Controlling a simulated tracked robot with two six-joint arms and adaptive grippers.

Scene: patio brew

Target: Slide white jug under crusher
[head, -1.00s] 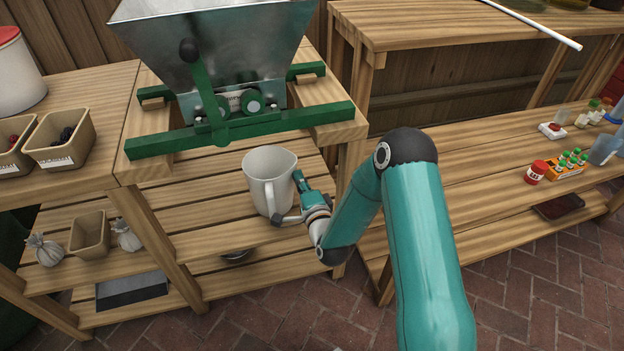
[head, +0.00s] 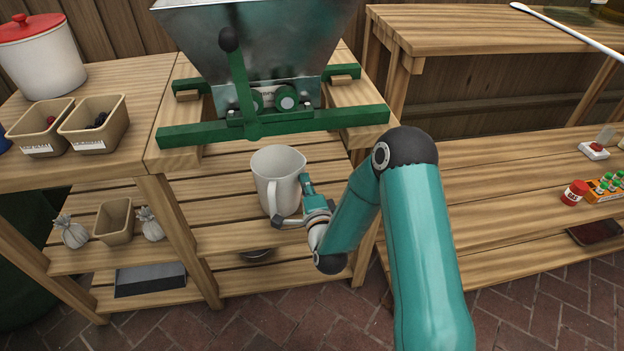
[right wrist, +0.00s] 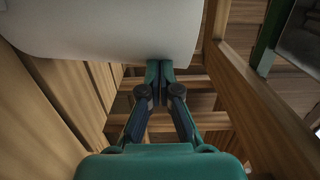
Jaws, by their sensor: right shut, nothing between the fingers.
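The white jug (head: 280,180) stands upright on the slatted shelf (head: 232,240), in front of and below the crusher's green front bar. Its handle faces toward me. The crusher (head: 262,45) has a grey metal hopper and a green frame and rests on the wooden stand above. My right gripper (head: 306,182) is shut and empty, against or very close to the jug's right side. In the right wrist view the closed fingertips (right wrist: 160,66) meet the edge of the jug's pale wall (right wrist: 120,30). My left gripper is not in view.
A wooden post (head: 366,225) of the stand rises close to my right arm. Fruit boxes (head: 92,125) and a red-lidded pot (head: 42,62) stand on the left table. Small pouches and a box (head: 114,220) sit on the lower left shelf. The shelf left of the jug is clear.

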